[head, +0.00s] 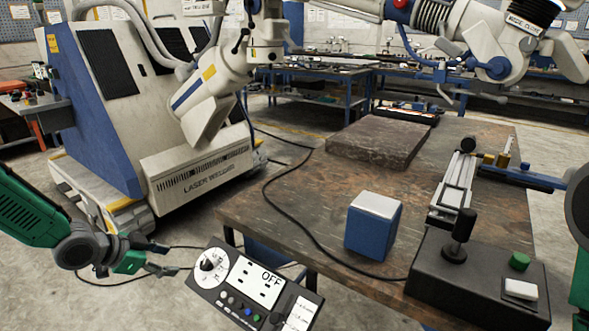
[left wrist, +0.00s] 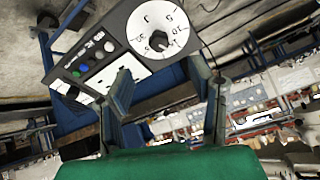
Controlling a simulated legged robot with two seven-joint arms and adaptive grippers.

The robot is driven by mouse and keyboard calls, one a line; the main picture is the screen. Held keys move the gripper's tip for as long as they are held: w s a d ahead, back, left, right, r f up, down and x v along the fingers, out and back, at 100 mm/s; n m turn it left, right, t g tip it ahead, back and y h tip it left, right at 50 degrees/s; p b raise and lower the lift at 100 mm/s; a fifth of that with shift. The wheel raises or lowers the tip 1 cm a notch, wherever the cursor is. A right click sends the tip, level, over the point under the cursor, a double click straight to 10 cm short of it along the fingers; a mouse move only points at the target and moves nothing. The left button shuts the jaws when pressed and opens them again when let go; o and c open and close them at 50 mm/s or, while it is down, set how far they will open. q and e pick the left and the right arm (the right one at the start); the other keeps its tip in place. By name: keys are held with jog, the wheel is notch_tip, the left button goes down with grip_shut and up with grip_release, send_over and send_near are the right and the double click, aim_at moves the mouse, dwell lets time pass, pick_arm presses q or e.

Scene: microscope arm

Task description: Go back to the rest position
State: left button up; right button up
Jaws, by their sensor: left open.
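My left gripper (head: 168,257) hangs at the lower left in the head view, left of the control box with the white dial and the word OFF (head: 208,266). It is open and empty, with a gap between it and the box. In the left wrist view the two fingers of my left gripper (left wrist: 169,85) stand apart with nothing between them. The control box (left wrist: 117,30) and its dial show beyond the fingers there. My right gripper is out of view; only part of my right arm shows at the right edge in the head view.
A worn workbench (head: 300,225) carries a blue block (head: 373,228), a dark slab (head: 378,143), a clamp-like device (head: 455,185) and a black joystick box (head: 470,275). A laser welder (head: 190,165) stands at the left. A black cable (head: 268,190) crosses the bench. Bare floor lies around.

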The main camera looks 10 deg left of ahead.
pick_arm(q)
jog(key=s+d+f+n+g+y, duration=0.1)
jog(key=s+d+f+n+g, duration=0.35)
jog(key=s+d+f, duration=0.85)
jog(key=s+d+f+n+g+y, duration=0.1)
jog(key=s+f+n+g+y, duration=0.1)
jog(key=s, duration=1.6)
jog(key=shift+s+n+g+y, duration=0.25)
jog(key=shift+n+g+y, duration=0.2)
jog(key=shift+n+y, duration=0.45)
